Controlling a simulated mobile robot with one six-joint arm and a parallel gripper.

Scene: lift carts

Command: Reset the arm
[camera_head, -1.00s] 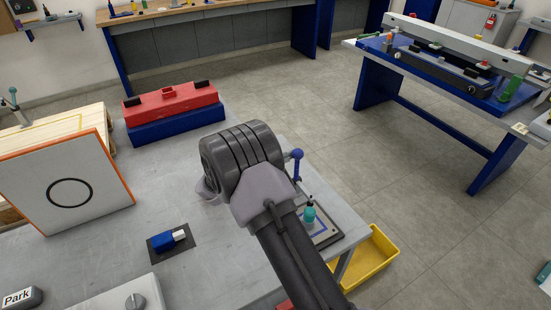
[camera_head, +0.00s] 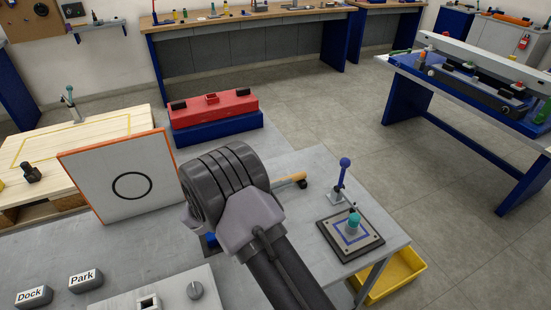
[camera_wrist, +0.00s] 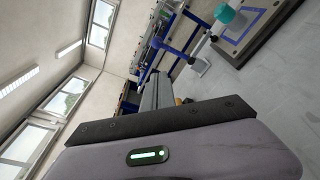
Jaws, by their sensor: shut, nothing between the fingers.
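My arm crosses the lower middle of the head view, above the grey bench (camera_head: 330,165). Its thick dark ribbed wrist hides most of my gripper in that view. In the wrist view, my gripper (camera_wrist: 157,90) shows beyond a dark bar and the purple-grey housing with a lit green strip. Its fingers are together, with nothing held between them. My arm stands apart from the blue-knobbed lever (camera_head: 341,178) and the teal-topped piece (camera_head: 353,222) on a square plate to its right.
A white panel with a black ring (camera_head: 132,186) stands to the left. A red box (camera_head: 213,106) on a blue base lies behind. An orange-handled tool (camera_head: 290,180) is beside the wrist. Dock (camera_head: 34,296) and Park (camera_head: 86,280) blocks sit front left. A yellow bin (camera_head: 395,273) is below right.

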